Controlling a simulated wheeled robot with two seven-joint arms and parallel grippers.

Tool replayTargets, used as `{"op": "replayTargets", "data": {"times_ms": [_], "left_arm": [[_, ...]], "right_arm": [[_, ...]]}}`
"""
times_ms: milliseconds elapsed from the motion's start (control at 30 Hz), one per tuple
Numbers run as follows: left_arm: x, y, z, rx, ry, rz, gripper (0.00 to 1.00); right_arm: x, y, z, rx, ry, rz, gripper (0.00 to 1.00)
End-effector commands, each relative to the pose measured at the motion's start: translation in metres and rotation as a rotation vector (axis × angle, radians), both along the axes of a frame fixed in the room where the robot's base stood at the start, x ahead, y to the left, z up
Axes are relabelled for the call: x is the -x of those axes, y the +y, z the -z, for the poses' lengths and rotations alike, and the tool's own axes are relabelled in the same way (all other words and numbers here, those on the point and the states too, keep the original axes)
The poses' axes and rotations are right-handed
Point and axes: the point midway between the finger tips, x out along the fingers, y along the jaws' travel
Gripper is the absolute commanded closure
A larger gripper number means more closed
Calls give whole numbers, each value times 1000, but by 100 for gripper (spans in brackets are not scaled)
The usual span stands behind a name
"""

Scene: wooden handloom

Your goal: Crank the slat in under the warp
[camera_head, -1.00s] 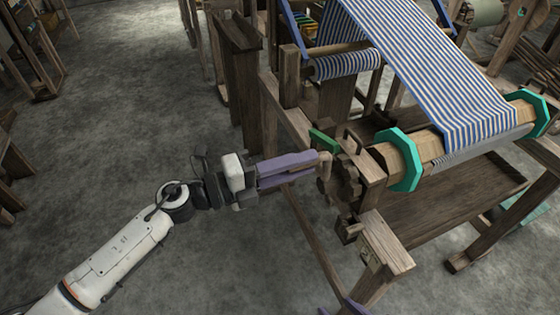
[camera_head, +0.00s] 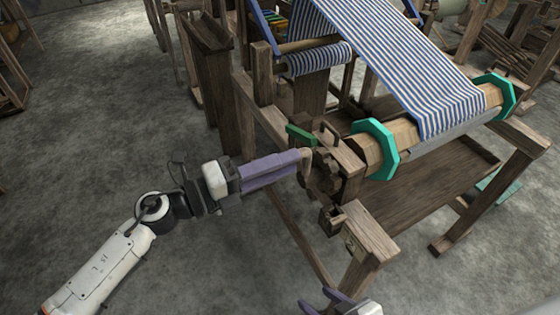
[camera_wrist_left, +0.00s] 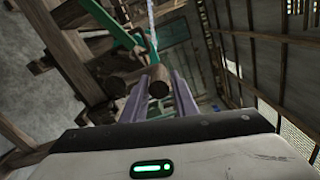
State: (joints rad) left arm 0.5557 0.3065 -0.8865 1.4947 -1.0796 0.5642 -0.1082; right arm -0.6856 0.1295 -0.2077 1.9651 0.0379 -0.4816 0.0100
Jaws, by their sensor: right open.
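The blue-and-white striped warp (camera_head: 400,65) comes down over the wooden beam (camera_head: 405,133), which has teal rings (camera_head: 375,150) at its ends. A grey strip (camera_head: 436,146) lies along the beam below the cloth edge; I cannot tell whether it is the slat. The wooden crank handle (camera_head: 305,155) sticks out beside the toothed wheel (camera_head: 324,175) at the beam's near end. My left gripper (camera_head: 300,160) is shut on this handle; in the left wrist view the handle's round end (camera_wrist_left: 159,82) sits between the purple fingers. My right gripper (camera_head: 332,300) is open and empty at the bottom edge.
The loom's side post (camera_head: 362,232) stands between my right gripper and the beam. A wooden tray-like board (camera_head: 440,190) lies below the beam. A green piece (camera_head: 300,134) is just above the handle.

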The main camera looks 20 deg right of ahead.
Motion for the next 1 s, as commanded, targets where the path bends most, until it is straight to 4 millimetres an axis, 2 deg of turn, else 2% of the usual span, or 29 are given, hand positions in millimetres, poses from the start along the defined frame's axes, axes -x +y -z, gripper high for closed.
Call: {"op": "replayTargets", "data": {"times_ms": [67, 333, 433, 567, 800, 1000], "left_arm": [[0, 0, 0, 0, 0, -2, 61], [-2, 2, 0, 1, -1, -7, 61], [-2, 8, 0, -1, -2, -8, 61], [3, 27, 1, -3, -2, -8, 61], [14, 74, 2, -2, -1, -8, 61], [20, 97, 1, 0, 0, -5, 61]], "right_arm": [[0, 0, 1, 0, 2, 1, 55], [1, -1, 1, 1, 3, 1, 55], [1, -1, 2, 1, 3, 1, 55], [1, -1, 3, 1, 3, 2, 55], [-1, 0, 6, 1, -1, 0, 55], [-2, 1, 5, 1, -5, -2, 55]]}}
